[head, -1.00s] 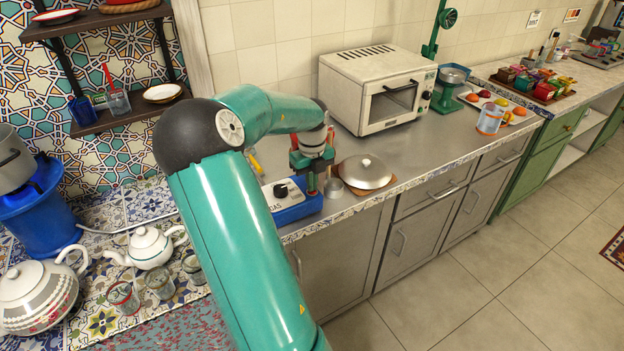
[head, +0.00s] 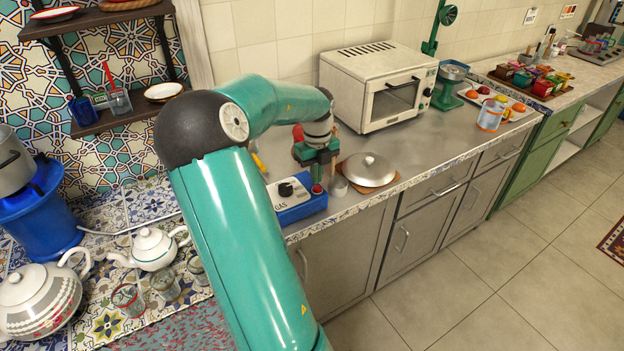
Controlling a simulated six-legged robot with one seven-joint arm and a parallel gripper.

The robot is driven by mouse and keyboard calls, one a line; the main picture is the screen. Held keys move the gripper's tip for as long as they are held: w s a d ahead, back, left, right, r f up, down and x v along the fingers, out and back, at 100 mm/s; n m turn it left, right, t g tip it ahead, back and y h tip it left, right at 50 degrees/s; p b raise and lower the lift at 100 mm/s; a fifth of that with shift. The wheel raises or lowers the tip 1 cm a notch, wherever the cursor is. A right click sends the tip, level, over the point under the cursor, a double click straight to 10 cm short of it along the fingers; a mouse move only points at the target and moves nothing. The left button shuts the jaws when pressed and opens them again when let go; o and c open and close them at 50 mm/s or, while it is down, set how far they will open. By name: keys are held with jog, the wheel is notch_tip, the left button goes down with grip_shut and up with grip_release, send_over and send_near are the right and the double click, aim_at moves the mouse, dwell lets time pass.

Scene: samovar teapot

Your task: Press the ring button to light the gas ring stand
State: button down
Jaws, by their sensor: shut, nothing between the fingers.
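A blue gas box (head: 290,213) with a white top, a black knob (head: 286,189) and the word GAS stands at the counter's front edge. A small red button (head: 317,189) shows at its right end. My gripper (head: 317,181) points down right over this red button, shut and empty. I cannot tell whether the fingertips touch it or whether it is pressed. A round blue stand (head: 45,215) at the far left, likely the ring stand, carries a grey metal pot (head: 12,160). A pale hose leads right from it, partly hidden by my arm. No flame is visible.
A white toaster oven (head: 378,85) stands behind. Teapots (head: 152,248) and glasses stand on the tiled surface at left.

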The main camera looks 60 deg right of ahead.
aim_at(318, 186)
notch_tip(318, 186, up, 11)
jog(key=shift+d, duration=0.25)
jog(key=shift+r, duration=0.1)
dwell(0.5)
